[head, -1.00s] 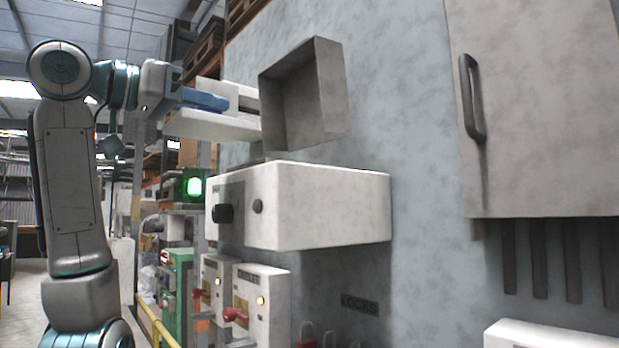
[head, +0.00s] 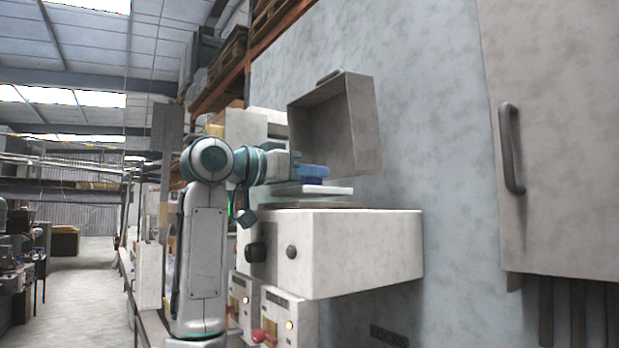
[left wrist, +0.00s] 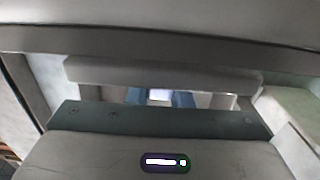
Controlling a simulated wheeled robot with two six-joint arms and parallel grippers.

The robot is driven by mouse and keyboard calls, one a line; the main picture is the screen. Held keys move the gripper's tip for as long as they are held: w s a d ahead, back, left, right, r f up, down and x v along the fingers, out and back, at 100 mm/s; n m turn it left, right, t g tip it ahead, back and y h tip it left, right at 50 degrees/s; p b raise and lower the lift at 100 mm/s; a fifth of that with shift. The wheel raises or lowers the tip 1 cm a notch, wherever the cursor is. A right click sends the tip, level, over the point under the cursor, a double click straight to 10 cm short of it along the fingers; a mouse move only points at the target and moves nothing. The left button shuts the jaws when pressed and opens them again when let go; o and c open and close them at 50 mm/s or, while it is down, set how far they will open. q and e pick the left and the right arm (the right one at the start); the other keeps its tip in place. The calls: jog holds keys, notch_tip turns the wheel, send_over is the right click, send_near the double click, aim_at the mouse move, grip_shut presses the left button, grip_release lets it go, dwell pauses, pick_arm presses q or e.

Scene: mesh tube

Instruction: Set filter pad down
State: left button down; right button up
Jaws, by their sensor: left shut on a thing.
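The filter pad appears to be the pale flat slab (head: 318,190) in the head view. It lies level under the blue fingers of my left gripper (head: 314,173), which is shut on it. The slab is just above the top of the white box (head: 365,250), below the open grey lid (head: 340,125). I cannot tell whether it touches the box or a thin layer under it. In the left wrist view blue finger parts (left wrist: 182,98) show behind a grey bar, and the grip itself is mostly hidden. My right gripper is not in view.
The raised lid stands close behind and above my left gripper. A grey cabinet with a handle (head: 510,150) is on the wall at right. Levers and lit switch boxes (head: 285,310) sit below the white box. The aisle (head: 75,290) at left is clear.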

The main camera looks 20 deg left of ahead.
pick_arm(q)
jog(key=shift+w+f, duration=0.25)
jog(key=shift+f, duration=0.85)
jog(key=shift+s, duration=0.15)
jog(key=c, duration=1.7)
grip_release()
jog(key=shift+f, duration=0.1)
jog(key=shift+c, duration=0.2)
jog(key=o, duration=0.4)
jog(key=shift+o, duration=0.2)
